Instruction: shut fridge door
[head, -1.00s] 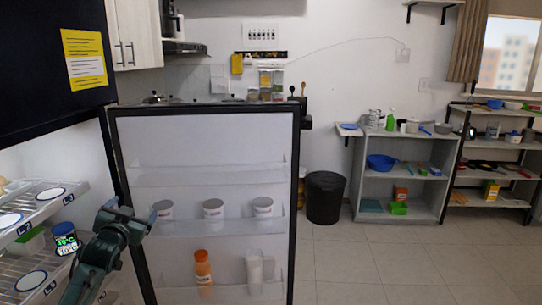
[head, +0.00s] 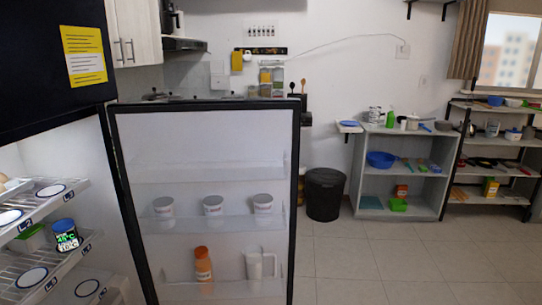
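The fridge door (head: 208,142) stands wide open in the head view, its inner side facing me and its hinge edge at the left. Its middle shelf holds white tubs (head: 213,206), and its lower shelf holds an orange bottle (head: 203,264) and a clear jug (head: 260,265). The open fridge (head: 52,180) is at the left, with wire shelves and a blue-lidded jar (head: 64,234) inside. Neither of my grippers is in view.
A black bin (head: 325,195) stands on the floor right of the door. A grey shelf unit (head: 403,181) and a dark rack (head: 497,155) stand further right. The tiled floor (head: 390,262) at the lower right is clear.

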